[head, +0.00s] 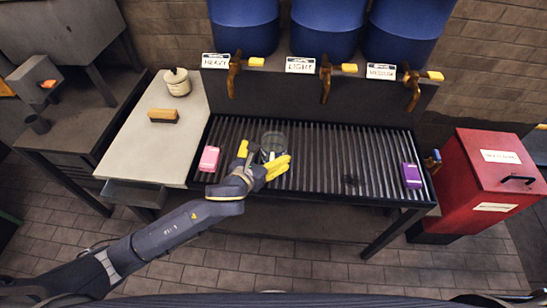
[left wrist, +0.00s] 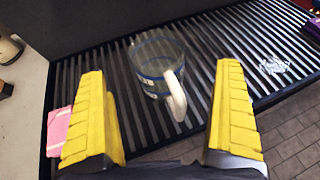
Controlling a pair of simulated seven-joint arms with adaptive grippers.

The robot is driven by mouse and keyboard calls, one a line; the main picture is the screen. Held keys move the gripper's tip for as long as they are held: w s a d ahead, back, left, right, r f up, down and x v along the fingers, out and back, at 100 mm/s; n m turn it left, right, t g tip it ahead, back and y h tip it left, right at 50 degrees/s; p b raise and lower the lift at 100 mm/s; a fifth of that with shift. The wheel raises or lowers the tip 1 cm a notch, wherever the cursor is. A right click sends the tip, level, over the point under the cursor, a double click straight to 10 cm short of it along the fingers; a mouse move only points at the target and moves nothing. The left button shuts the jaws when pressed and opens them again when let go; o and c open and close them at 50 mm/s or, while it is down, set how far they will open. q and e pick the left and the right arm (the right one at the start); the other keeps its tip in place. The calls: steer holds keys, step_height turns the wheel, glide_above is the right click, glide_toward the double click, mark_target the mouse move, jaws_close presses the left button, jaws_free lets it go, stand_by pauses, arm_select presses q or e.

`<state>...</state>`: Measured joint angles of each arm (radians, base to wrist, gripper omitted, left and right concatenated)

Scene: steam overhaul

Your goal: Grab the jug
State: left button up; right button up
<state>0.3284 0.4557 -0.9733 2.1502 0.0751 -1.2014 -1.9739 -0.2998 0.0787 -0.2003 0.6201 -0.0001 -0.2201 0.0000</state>
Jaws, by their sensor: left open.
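The jug (left wrist: 153,57) is clear glass or plastic with blue bands and a white handle (left wrist: 176,96). It stands on the slatted grate in the left wrist view, and in the head view the jug (head: 272,140) is partly behind my left gripper (head: 262,158). In the left wrist view my left gripper (left wrist: 163,115) is open and empty, its yellow fingers apart. The jug is ahead of the fingertips, with its handle towards me between the two fingers. My right gripper is not in view.
A pink block (head: 209,159) lies left on the grate (head: 330,160), a purple block (head: 412,175) right. Blue barrels with taps stand behind it, labelled HEAVY, LIGHT and a third word. A red bin (head: 475,185) stands right. A brush (head: 163,116) and pot (head: 177,82) are on the left counter.

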mark_target(278, 139)
arm_select(q)
steer(key=shift+x, duration=3.9)
steer(key=shift+a+f, duration=0.1)
steer(key=shift+a, duration=0.1)
steer(key=c, duration=1.7)
